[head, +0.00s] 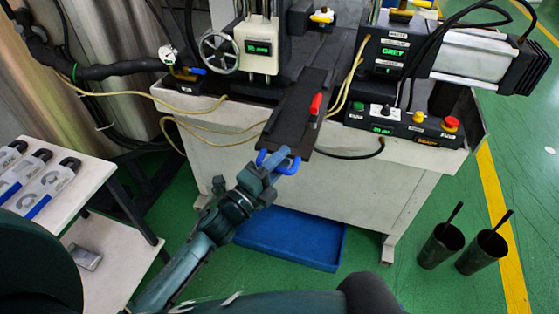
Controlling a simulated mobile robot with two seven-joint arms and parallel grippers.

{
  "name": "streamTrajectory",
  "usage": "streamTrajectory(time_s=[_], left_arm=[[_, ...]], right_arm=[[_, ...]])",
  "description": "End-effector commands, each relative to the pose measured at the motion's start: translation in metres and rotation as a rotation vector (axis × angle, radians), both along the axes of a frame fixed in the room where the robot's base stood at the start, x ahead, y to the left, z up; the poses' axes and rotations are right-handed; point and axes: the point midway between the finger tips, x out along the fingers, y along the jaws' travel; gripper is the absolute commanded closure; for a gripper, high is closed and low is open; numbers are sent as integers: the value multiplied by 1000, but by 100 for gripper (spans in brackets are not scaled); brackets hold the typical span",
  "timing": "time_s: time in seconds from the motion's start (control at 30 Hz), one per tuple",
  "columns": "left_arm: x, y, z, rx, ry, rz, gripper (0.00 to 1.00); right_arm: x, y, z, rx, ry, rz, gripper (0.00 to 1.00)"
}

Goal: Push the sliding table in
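The sliding table (289,122) is a long dark plate on the machine, with its near end sticking out past the front edge of the white machine bench. A red-handled part (315,105) stands on its right side. A bright blue handle (294,168) is at the near end of the sliding table. My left gripper (271,167) is at this handle, overlapping it in the head view. Whether its fingers are closed around the handle or only against it cannot be told. My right gripper is not in view.
A control box with buttons (405,127) sits right of the sliding table. Yellow cables (190,111) run to its left. A blue tray (300,240) lies on the floor below. Two dark cups (441,246) stand at right. A white side table (88,180) stands at left.

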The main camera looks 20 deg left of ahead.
Motion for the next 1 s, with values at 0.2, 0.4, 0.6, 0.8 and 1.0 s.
streamTrajectory(time_s=[0.2,0.4,0.6,0.8,1.0], left_arm=[[0,0,0,0,0,0,75],[0,0,1,0,-3,0,91],[0,0,3,-2,-7,-1,100],[0,0,5,-3,-11,-1,100],[6,4,6,-1,-16,-2,100]], right_arm=[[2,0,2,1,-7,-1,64],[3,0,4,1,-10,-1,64],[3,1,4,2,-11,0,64],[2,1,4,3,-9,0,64],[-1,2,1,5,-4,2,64]])
